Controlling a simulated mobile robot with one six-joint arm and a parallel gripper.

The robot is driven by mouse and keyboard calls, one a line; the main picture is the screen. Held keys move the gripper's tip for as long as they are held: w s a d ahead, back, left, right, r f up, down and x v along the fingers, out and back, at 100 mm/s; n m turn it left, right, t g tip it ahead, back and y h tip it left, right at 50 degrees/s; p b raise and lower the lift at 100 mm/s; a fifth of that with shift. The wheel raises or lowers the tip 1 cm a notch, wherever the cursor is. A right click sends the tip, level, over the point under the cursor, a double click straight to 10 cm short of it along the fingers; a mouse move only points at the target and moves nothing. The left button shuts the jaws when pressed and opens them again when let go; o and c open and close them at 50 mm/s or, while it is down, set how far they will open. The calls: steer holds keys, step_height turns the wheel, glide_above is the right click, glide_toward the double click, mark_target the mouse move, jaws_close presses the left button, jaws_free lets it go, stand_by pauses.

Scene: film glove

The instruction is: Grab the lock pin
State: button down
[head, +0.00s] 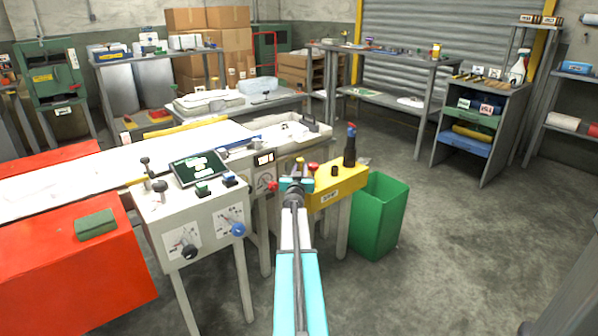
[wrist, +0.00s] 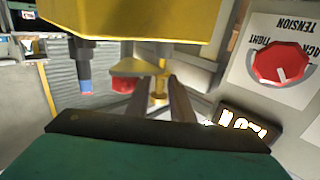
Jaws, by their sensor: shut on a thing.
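The lock pin appears to be the yellow upright pin (wrist: 159,84) in the wrist view, which meets the yellow block (wrist: 135,18). In the head view a small yellow tip (head: 299,162) shows just beyond my gripper (head: 296,183), beside the yellow block (head: 338,188). In the wrist view my gripper's two dark fingers (wrist: 160,103) are on either side of the pin, shut on it. The pin's lower part is hidden by the fingers and gripper body. I cannot tell whether it is still seated in the block.
A red knob (wrist: 281,64) on the white tension panel is close by. A red button (head: 313,168) and a dark, blue-topped post (head: 350,146) stand on the block. A green bin (head: 379,217) is to the right. Open concrete floor (head: 450,250) lies further right.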

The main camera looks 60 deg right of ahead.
step_height(320, 180, up, 3)
steer(key=shift+f+p, duration=0.15)
steer(key=shift+p, duration=0.65)
steer(key=s+d+r+p+v, duration=0.1)
steer(key=s+v, duration=0.2)
steer(key=v, duration=1.2)
steer(key=shift+s+a+r, duration=0.1)
steer(key=shift+a+r, duration=0.05)
